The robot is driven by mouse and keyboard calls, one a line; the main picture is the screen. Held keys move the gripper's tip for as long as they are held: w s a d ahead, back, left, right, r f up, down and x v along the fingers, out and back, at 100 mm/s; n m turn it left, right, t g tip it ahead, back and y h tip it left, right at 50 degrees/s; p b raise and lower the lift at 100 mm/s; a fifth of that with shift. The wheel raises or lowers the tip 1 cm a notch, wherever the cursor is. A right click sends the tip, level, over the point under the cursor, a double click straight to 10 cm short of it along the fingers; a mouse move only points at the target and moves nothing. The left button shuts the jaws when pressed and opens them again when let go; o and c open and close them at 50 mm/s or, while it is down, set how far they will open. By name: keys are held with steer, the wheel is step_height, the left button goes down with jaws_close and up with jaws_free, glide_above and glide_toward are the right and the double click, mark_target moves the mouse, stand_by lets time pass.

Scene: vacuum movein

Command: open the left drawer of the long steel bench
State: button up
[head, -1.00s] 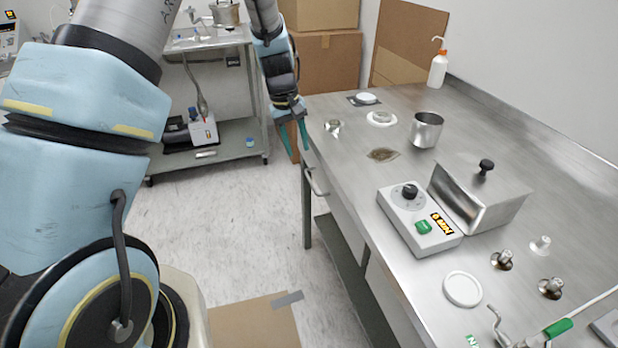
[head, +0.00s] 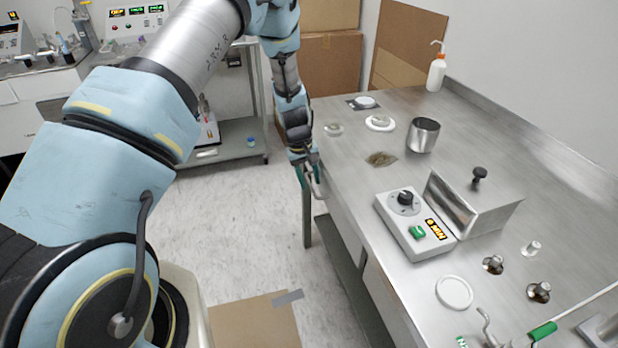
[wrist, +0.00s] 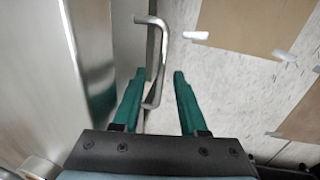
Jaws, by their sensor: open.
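The long steel bench (head: 400,185) runs along the right in the head view. Its left drawer (head: 345,216) is at the far end of the front side and looks closed. The drawer's bar handle (wrist: 154,55) sticks out from the front in the wrist view. My gripper (head: 310,190) is at that handle, pointing down, with its green fingers apart. In the wrist view my gripper (wrist: 160,76) has one finger on each side of the handle bar, the left finger on the drawer side. I cannot tell whether either finger touches the bar.
A control box (head: 414,226), a metal cup (head: 423,135) and a white bottle (head: 436,73) stand on the bench. A lower shelf (head: 350,270) runs under it. Cardboard (head: 255,322) lies on the floor. The floor (head: 245,230) beside the bench is otherwise clear.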

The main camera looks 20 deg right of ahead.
jaws_close()
stand_by(0.3)
stand_by(1.1)
